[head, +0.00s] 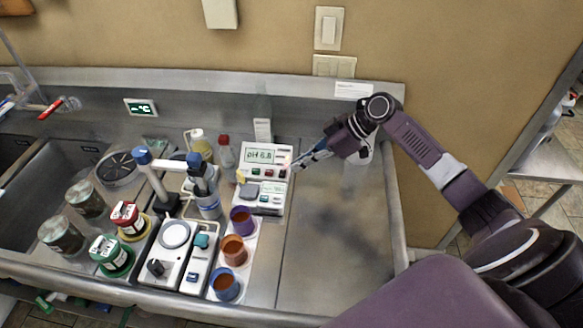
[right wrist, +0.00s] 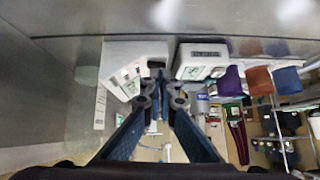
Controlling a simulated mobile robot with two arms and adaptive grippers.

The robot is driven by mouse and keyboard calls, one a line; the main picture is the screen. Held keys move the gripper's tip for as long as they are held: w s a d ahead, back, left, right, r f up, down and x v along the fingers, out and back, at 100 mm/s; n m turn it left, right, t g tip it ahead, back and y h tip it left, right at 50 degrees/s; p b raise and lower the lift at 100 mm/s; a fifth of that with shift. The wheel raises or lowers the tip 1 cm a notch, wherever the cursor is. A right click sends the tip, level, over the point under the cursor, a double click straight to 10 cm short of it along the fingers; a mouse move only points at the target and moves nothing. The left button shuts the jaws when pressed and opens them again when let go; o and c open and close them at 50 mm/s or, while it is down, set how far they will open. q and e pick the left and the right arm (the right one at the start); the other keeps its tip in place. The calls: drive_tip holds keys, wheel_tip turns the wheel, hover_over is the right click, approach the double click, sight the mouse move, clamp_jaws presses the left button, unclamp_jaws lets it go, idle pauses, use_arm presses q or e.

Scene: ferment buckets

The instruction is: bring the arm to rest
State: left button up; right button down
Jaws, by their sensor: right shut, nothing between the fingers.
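My right arm (head: 430,160) comes in from the right in the head view and reaches over the steel counter. My right gripper (head: 300,163) is shut and empty, pointing left beside the white pH meter (head: 267,157). Its two dark fingers (right wrist: 158,95) also show in the right wrist view, with the tips close together. I cannot tell from these views whether the fingertips touch the meter. My left gripper is not in view.
Purple (head: 242,220), orange (head: 234,250) and blue (head: 224,284) cups stand in a row left of the clear steel surface (head: 330,235). A white stirrer unit (head: 175,235), several jars and bottles stand further left. A wall rises behind the counter.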

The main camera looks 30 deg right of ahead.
drive_tip(key=v, duration=0.8)
drive_tip(key=shift+d, duration=0.25)
